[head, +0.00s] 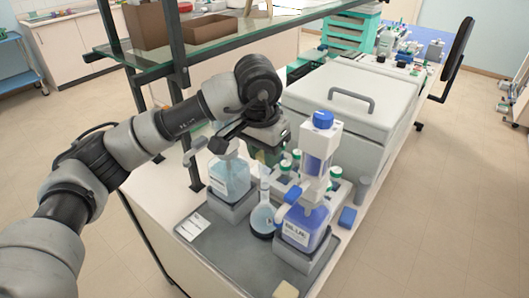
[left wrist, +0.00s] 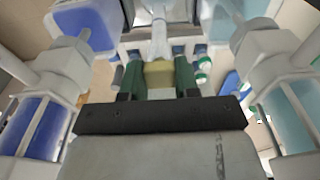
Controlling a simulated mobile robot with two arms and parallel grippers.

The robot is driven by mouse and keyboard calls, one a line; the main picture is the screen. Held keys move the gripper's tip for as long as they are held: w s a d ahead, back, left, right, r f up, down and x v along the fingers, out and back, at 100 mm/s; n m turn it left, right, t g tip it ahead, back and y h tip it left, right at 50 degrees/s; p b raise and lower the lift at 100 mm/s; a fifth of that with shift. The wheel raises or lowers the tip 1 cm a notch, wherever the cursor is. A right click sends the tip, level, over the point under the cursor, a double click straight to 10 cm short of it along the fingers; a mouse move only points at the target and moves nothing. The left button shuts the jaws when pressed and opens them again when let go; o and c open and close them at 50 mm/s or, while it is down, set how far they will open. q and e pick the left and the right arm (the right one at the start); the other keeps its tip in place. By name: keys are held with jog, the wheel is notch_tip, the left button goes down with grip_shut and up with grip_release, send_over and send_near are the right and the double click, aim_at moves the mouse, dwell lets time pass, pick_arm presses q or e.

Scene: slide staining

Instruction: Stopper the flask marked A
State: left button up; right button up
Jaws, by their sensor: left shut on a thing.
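A round-bottomed glass flask (head: 262,217) with a narrow neck stands between two dispenser bottles. Its mark is too small to read. In the left wrist view the flask's pale neck (left wrist: 159,42) points toward my gripper. My left gripper (head: 266,152) points down above the flask in the head view. Its green-edged fingers (left wrist: 158,84) are shut on a yellowish stopper (left wrist: 159,74), which sits close to the flask mouth and roughly in line with it. I cannot tell whether they touch. My right gripper is not in view.
A dispenser bottle with blue liquid (head: 303,225) stands right of the flask, and one with pale blue liquid (head: 230,178) stands left. Both rise close beside my gripper. A grey tray (head: 222,252) lies beneath. A lidded grey box (head: 350,105) and a glass shelf (head: 215,55) are behind.

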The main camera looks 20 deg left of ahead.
pick_arm(q)
jog(key=shift+f+b, duration=0.35)
jog(key=shift+b, duration=0.2)
dwell(0.6)
dwell(0.4)
jog(key=o, duration=1.4)
jog(key=shift+r, duration=0.15)
jog(key=shift+r+p, duration=1.3)
jog(key=shift+r, duration=1.6)
grip_shut()
